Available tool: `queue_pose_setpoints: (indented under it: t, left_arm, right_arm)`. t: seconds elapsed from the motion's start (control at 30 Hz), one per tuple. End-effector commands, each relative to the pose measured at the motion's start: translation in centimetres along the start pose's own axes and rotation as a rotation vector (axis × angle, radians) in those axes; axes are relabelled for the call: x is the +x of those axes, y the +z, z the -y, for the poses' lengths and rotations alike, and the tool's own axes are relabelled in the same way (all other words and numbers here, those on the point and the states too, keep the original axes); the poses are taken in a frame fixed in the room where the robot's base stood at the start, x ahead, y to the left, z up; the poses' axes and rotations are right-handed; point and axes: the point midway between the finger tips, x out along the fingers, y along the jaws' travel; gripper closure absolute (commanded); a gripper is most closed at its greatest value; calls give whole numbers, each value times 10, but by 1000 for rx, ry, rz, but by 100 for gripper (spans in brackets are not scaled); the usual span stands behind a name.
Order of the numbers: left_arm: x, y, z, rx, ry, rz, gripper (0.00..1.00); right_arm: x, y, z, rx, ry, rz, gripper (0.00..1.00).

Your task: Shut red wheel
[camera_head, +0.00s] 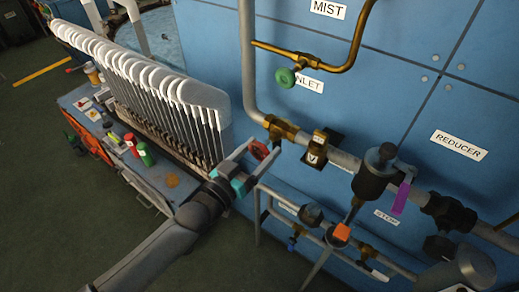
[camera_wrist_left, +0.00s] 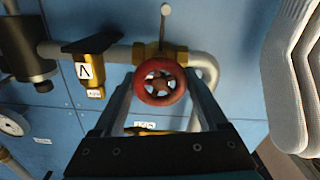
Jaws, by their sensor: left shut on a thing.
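The red wheel (camera_head: 259,149) is a small round handwheel on a brass valve (camera_head: 281,128) at the left end of the grey pipe on the blue wall. In the left wrist view the red wheel (camera_wrist_left: 159,82) faces the camera, with its spokes showing. My left gripper (camera_head: 254,158) reaches in from the lower left and is shut on the red wheel. Its two fingers stand on either side of the rim in the left wrist view (camera_wrist_left: 159,90). The fingers hide part of the wheel in the head view. My right gripper is not in view.
A row of white sock forms (camera_head: 160,85) stands close left of the gripper. A bench (camera_head: 150,185) with bottles is below them. A green wheel (camera_head: 285,77) sits above, a valve body with a purple tag (camera_head: 401,197) to the right, and thin pipes below.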

Motion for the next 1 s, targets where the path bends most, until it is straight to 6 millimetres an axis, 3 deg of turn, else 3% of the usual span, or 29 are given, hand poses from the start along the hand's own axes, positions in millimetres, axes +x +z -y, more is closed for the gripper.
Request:
queue_pose_setpoints:
  t: [0.03, 0.3, 0.67, 1.0]
  left_arm:
    - [0, 0, 0, 0, 0, 0, 51]
    - [0, 0, 0, 0, 0, 0, 80]
    - [0, 0, 0, 64, 0, 0, 80]
    - [0, -1, -1, 318, 0, 1, 80]
  right_arm:
    - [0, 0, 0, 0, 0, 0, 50]
    - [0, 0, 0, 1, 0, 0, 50]
    - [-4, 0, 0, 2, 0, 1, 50]
    - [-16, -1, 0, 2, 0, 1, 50]
